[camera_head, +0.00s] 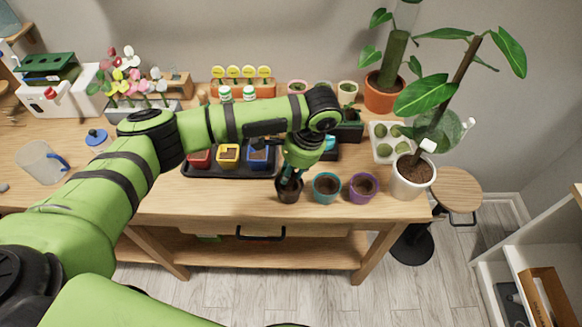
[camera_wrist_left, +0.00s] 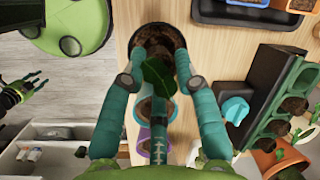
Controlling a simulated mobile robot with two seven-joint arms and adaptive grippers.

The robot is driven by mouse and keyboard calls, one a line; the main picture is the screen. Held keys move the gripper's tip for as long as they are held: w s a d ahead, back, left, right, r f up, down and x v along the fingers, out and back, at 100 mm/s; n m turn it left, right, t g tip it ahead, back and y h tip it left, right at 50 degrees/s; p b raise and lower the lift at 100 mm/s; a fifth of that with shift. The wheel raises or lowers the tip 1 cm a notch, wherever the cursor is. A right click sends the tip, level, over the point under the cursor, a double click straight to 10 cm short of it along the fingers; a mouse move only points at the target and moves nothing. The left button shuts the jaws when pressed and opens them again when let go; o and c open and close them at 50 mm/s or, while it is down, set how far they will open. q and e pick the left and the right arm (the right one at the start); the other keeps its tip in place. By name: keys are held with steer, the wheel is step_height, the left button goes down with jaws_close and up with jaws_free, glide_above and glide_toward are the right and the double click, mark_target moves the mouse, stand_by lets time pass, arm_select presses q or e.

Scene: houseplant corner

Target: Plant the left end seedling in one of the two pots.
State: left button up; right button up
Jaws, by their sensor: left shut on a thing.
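My left gripper (camera_head: 290,180) points down at a dark pot (camera_head: 289,196) on the table's front part. In the left wrist view its teal fingers (camera_wrist_left: 160,72) are shut on a seedling, whose dark green leaf (camera_wrist_left: 158,80) shows between them. The seedling's lower end is over or in the dark pot (camera_wrist_left: 178,36); I cannot tell if it touches the soil. A teal pot (camera_head: 326,188) and a purple pot (camera_head: 363,188), both with soil, stand to the right. The dark green seedling tray (camera_head: 350,131) stands behind. My right gripper (camera_wrist_left: 36,84) is open and empty in the left wrist view.
A black tray (camera_head: 190,172) with red, yellow and blue pots is left of the gripper. A white pot (camera_head: 412,180) with a tall plant stands at the right edge. A turquoise object (camera_wrist_left: 235,109) lies beside the seedling tray.

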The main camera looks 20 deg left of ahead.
arm_select(q)
steer(key=shift+p, duration=0.55)
stand_by(0.7)
steer(key=shift+f+b, duration=0.4)
steer(key=shift+f, duration=0.8)
stand_by(0.6)
steer(key=o, duration=0.8)
steer(key=shift+o, duration=0.2)
steer(key=o, duration=0.4)
